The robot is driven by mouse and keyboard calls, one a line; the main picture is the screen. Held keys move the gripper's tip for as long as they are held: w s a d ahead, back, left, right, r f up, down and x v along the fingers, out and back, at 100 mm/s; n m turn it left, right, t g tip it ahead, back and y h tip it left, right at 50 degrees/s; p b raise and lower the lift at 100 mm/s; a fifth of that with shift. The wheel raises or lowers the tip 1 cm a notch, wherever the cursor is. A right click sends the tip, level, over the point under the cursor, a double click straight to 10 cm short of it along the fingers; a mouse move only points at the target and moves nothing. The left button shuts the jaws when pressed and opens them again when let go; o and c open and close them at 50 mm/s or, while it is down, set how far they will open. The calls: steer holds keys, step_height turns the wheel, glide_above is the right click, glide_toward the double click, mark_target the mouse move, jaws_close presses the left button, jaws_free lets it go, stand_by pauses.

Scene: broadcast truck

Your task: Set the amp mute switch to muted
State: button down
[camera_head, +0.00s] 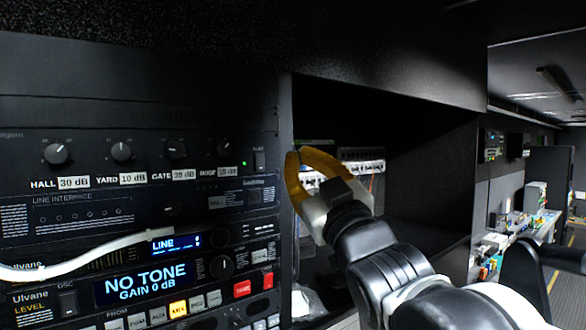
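The amp panel is the black top unit with several knobs, at the left. A small dark rocker switch (259,160) sits at its right end, with a tiny label above it too small to read surely; it looks like the mute switch. A green light (244,163) glows just left of it. Which way the switch is set cannot be told. My gripper (298,155) has yellow fingers that bow out and come together at the tips. It looks shut and empty. Its tips are to the right of the switch in the picture, apart from it, in front of the rack's right edge.
A white cable (85,262) droops across the rack front at lower left. Below the amp are a line interface (85,212) and a unit whose display (147,284) reads "NO TONE". A dark open bay lies behind my gripper. A cluttered bench (520,225) stands far right.

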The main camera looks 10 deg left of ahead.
mark_target(264, 155)
steer(key=shift+w+a+f+b, duration=0.2)
steer(key=shift+w+a+b, duration=0.1)
steer(key=shift+w+a, duration=0.75)
steer(key=shift+w+a+f+b, duration=0.15)
steer(key=shift+w+a+b, duration=0.15)
steer(key=shift+w+a, duration=0.7)
steer(key=shift+w+a+f+b, duration=0.25)
steer(key=shift+w+a, duration=0.55)
steer(key=shift+a, duration=0.4)
steer(key=shift+a, duration=0.1)
steer(key=shift+w+a, duration=0.25)
steer(key=shift+w+a, duration=0.2)
steer(key=shift+s+d, duration=0.1)
steer(key=shift+d, duration=0.05)
steer(key=shift+s+d, duration=0.4)
steer(key=shift+d, duration=0.05)
steer(key=shift+s+d+r+p, duration=0.2)
steer(key=shift+s+d+p, duration=0.05)
steer(key=shift+s+d, duration=0.65)
steer(key=shift+s+d+r+p, duration=0.15)
steer(key=shift+s+d+p, duration=0.1)
steer(key=shift+s+d, duration=0.65)
steer(key=shift+w, duration=0.2)
